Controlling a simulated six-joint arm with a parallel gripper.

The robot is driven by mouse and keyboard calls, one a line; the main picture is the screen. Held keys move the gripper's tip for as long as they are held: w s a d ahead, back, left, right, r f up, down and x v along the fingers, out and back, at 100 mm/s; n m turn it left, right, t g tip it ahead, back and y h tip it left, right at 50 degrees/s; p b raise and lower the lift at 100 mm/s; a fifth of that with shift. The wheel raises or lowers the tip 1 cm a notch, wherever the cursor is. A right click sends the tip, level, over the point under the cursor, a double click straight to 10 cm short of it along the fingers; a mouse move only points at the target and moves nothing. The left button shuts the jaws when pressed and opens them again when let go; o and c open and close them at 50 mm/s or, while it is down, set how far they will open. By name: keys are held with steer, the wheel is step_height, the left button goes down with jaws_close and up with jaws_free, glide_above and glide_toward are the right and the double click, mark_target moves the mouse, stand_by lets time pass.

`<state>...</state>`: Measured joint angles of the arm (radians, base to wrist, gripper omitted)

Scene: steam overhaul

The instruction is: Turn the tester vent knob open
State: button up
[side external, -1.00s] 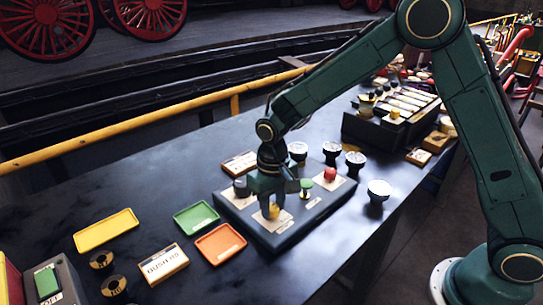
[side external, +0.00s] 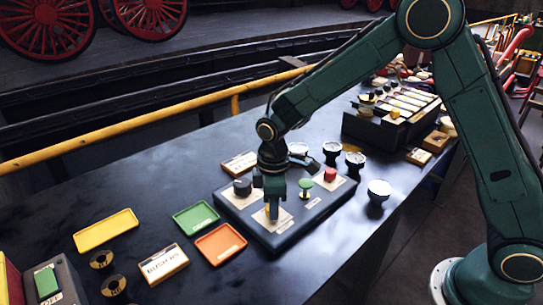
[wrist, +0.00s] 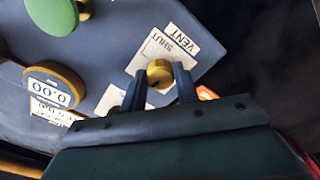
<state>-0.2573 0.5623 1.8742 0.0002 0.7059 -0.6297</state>
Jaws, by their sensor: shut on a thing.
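The yellow vent knob (wrist: 158,70) stands on a pale plate reading VENT (wrist: 183,38) and SHUT in the wrist view. My gripper (wrist: 160,85) is shut on the knob, one finger on each side of it. In the side view my gripper (side external: 273,203) points straight down over the near part of the tester (side external: 308,222), and its fingers hide most of the knob. The tester is a low blue-grey box. The knob's pointer direction is not clear.
A dark knob (side external: 242,187), green knob (side external: 306,184) and red knob (side external: 330,174) stand close by on the tester. Green (side external: 196,217) and orange (side external: 220,243) trays lie left of the tester; several dark, pale-topped parts stand behind and right.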

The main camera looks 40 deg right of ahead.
steer(key=shift+n, duration=1.2)
steer(key=shift+r, duration=0.1)
steer(key=o, duration=1)
steer(key=shift+c, duration=0.2)
step_height(320, 180, up, 14)
